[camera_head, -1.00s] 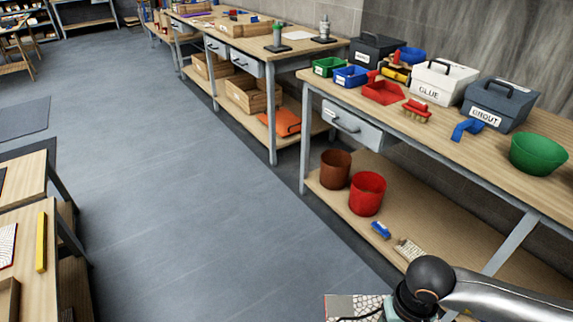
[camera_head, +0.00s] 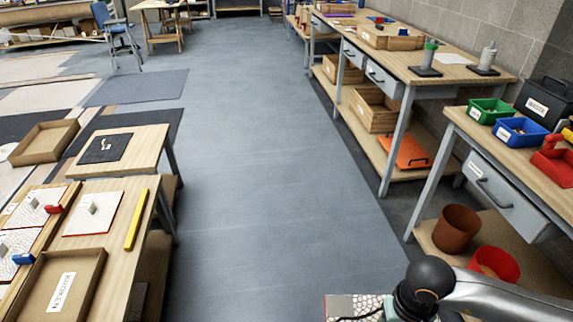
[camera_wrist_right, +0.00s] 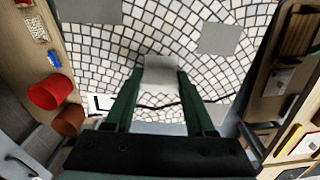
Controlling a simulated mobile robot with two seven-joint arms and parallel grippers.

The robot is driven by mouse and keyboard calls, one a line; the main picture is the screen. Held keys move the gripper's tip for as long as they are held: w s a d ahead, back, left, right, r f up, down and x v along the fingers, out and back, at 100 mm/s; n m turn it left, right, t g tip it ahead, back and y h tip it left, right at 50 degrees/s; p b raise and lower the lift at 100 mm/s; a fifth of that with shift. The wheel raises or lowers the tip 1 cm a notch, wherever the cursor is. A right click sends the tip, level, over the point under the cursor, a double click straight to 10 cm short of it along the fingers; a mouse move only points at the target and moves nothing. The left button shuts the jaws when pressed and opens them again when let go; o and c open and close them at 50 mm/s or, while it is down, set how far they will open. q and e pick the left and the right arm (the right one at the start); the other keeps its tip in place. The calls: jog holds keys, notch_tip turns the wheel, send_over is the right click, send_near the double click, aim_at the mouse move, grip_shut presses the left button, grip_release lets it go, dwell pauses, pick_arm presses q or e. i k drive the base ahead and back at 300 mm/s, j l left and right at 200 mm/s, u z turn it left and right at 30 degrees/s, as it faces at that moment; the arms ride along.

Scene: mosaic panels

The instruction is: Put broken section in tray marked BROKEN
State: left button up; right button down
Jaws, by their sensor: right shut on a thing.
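My right gripper (camera_wrist_right: 160,76) is shut on a pale grey block standing on the mosaic section (camera_wrist_right: 178,24). The section has white and grey irregular tiles, flat grey squares and a dark crack line across it. In the head view only a corner of the section (camera_head: 345,309) shows at the bottom, beside my right wrist. The shallow cardboard-brown tray marked BROKEN (camera_head: 84,274) sits on the left bench at the lower left, apart from the section. Its visible floor holds only the label. My left gripper is not in view.
Another brown tray (camera_head: 45,143) lies beyond. Grey floor (camera_head: 260,200) is clear between benches. Brown and red buckets (camera_head: 456,228) stand under the right bench.

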aim_at(62, 291)
jog(key=i+u, duration=0.3)
jog(key=i, duration=0.15)
jog(key=i+u, duration=0.35)
jog(key=i, duration=0.15)
jog(key=i+u, duration=0.15)
jog(key=u, duration=0.2)
jog(key=i+l+u, duration=0.1)
jog(key=u, duration=0.2)
jog(key=i+l+u, duration=0.1)
jog(key=u, duration=0.25)
jog(key=i+u, duration=0.15)
jog(key=u, duration=0.25)
jog(key=i+l+u, duration=0.1)
jog(key=u, duration=0.25)
jog(key=i+l+u, duration=0.1)
jog(key=u, duration=0.3)
jog(key=i+u, duration=0.15)
jog(key=u, duration=0.2)
jog(key=i+l+u, duration=0.15)
jog(key=u, duration=0.2)
jog(key=i+l+u, duration=0.15)
jog(key=u, duration=0.2)
